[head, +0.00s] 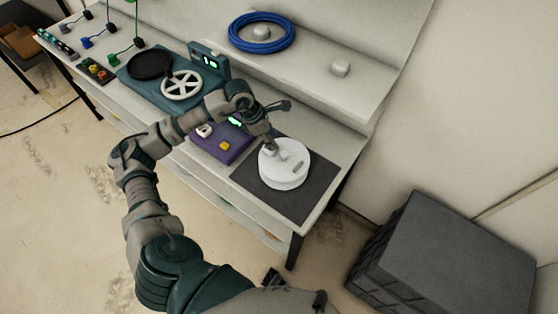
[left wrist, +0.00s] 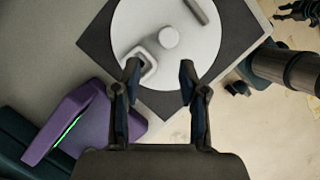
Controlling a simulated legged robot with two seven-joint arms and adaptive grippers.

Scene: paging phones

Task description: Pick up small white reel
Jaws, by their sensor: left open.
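A round white disc-shaped reel (head: 284,170) with a centre knob lies on a dark mat (head: 256,184) at the near right end of the workbench. In the left wrist view the white disc (left wrist: 190,62) shows a square loop and a slot on its top. A white spoked reel (head: 181,86) also sits on a teal machine further left. My left gripper (head: 277,126) is over the white disc. In the left wrist view my left gripper (left wrist: 158,77) is open, its fingers apart around the disc's near edge with nothing clearly held. My right gripper (head: 272,278) shows only partly at the bottom.
A purple box (head: 222,143) stands just left of the mat, close to my left arm. A blue cable coil (head: 262,33) lies on the raised shelf. A dark crate (head: 445,255) stands on the floor at the right.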

